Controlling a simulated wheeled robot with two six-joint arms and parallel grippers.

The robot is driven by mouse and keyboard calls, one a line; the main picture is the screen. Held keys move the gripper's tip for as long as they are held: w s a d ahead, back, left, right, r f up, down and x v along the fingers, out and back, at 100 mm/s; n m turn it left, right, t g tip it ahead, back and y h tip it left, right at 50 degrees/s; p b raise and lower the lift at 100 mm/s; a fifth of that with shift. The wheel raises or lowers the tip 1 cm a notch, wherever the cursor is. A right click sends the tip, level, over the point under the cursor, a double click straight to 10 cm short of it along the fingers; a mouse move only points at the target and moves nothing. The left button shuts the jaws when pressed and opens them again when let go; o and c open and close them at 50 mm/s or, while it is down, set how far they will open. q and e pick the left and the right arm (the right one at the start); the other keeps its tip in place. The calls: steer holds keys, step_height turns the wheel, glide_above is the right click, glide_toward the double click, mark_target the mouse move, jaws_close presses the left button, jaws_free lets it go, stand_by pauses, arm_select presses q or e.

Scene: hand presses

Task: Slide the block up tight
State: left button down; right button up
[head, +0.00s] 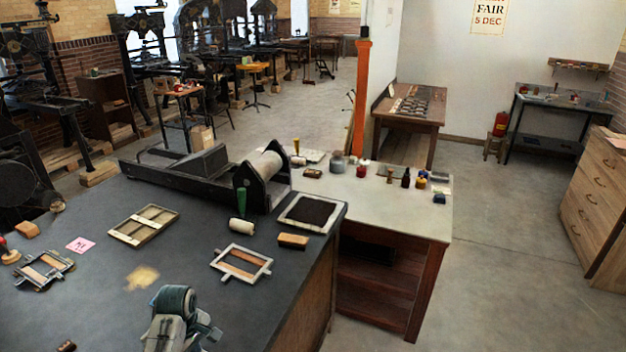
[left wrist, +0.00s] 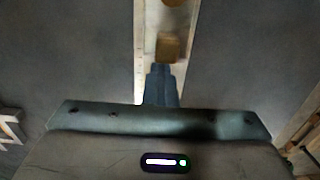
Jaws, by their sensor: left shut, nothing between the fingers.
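In the left wrist view a pale, narrow channel (left wrist: 140,55) runs away from me over the dark tabletop. A small tan wooden block (left wrist: 168,47) sits in it, blurred. My left gripper (left wrist: 160,69) is shut and empty, its tips at the near end of the block; I cannot tell whether they touch. A second tan thing (left wrist: 173,3) lies farther along, cut off by the top edge. In the head view one of my arms (head: 175,320) is low at the bottom middle; its fingertips and the channel do not show clearly there. My right gripper does not show.
The dark bench (head: 95,215) carries a wood-slatted frame (head: 143,207), a pale frame with wooden bars (head: 267,271), a brown block (head: 293,241), a pink card (head: 80,244) and a roller press (head: 180,169). Bare benchtop lies between them. A pale side table (head: 400,216) adjoins it.

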arm_select(q)
steer(key=shift+s+d, duration=0.1)
steer(key=shift+d, duration=0.05)
stand_by(0.8)
steer(key=c, duration=1.2)
jaws_free()
steer(key=shift+c, duration=0.2)
